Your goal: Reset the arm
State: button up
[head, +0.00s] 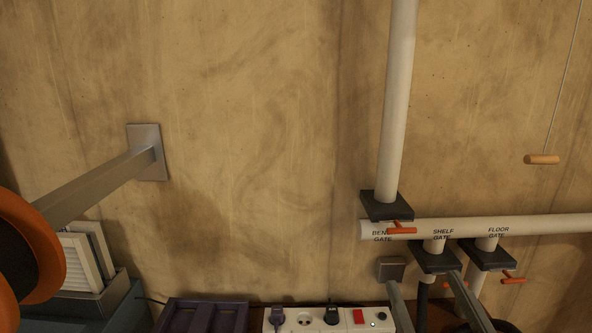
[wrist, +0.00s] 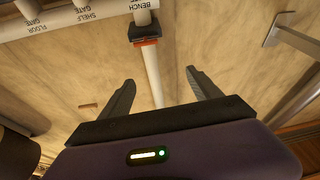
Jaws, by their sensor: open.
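My gripper (wrist: 160,76) shows in the wrist view with its two dark fingers spread wide apart. Nothing is between the fingers, and they touch nothing that I can see. The wrist view looks upside down toward the wall, with the bench gate (wrist: 144,32) and its pipe beyond the fingers. My gripper is not in the head view.
In the head view, white pipes (head: 398,110) carry orange-handled gates (head: 436,259) at right. A cord with a wooden handle (head: 541,159) hangs far right. A metal wall bracket (head: 95,189) and an orange-rimmed round thing (head: 48,240) are left. A power strip (head: 304,320) is below.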

jog(key=s+f+g, duration=0.2)
jog(key=s+f, duration=0.5)
jog(key=s, duration=0.3)
jog(key=s+d+f+m+g+h, duration=0.1)
jog(key=s+f+g, duration=0.1)
jog(key=s+f, duration=0.5)
jog(key=s+f+m+g, duration=0.1)
jog(key=s+f, duration=0.6)
jog(key=s, duration=0.8)
jog(key=shift+d+f+g+h, duration=0.3)
jog(key=shift+d+g+h, duration=0.1)
jog(key=shift+g, duration=0.4)
